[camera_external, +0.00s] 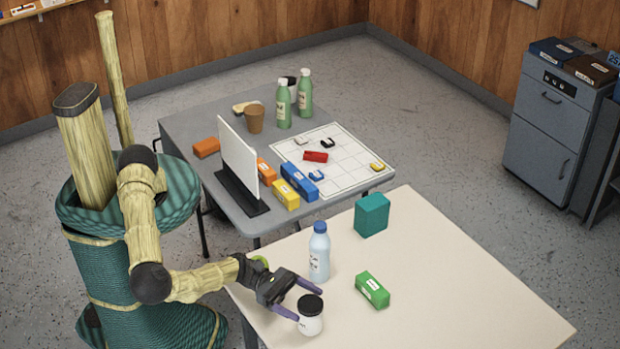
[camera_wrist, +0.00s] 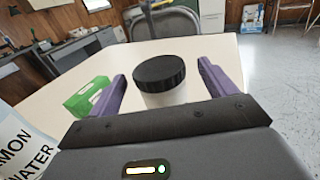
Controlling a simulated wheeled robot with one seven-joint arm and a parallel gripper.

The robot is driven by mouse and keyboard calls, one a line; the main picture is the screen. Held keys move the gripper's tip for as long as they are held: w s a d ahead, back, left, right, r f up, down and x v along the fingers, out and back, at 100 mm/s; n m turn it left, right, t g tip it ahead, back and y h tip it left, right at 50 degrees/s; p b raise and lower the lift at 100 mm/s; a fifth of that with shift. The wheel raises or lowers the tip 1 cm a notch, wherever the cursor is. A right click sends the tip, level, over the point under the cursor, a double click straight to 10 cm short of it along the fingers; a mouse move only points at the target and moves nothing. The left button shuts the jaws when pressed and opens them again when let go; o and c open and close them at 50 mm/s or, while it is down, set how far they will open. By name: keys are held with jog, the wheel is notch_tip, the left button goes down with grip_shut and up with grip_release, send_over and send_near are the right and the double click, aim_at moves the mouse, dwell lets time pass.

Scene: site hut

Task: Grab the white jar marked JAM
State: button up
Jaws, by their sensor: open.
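A white jar (camera_external: 310,318) with a black lid stands upright on the near edge of the cream table. Part of a dark label mark shows on its side, too small to read. In the wrist view the jar (camera_wrist: 163,82) stands between the two purple fingers, its lower part hidden by my gripper's body. My gripper (camera_external: 305,303) is open at the table's near left edge, its fingers on either side of the jar. In the wrist view my gripper (camera_wrist: 162,82) shows gaps between both fingers and the jar, so it does not hold it.
A water bottle (camera_external: 319,254) with a blue cap stands close behind my gripper; its label (camera_wrist: 22,150) fills the wrist view's lower left. A green box (camera_external: 372,290) and a teal block (camera_external: 371,215) are farther off. The cream table's right side (camera_external: 480,300) is clear.

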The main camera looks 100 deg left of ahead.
aim_at(319, 309)
jog(key=p+x, duration=0.1)
jog(key=x, duration=0.3)
jog(key=shift+w+r, duration=0.1)
jog(key=shift+w, duration=0.25)
jog(key=shift+c, duration=0.2)
jog(key=c, duration=1.6)
jog(key=shift+o, duration=0.2)
notch_tip(319, 309, up, 10)
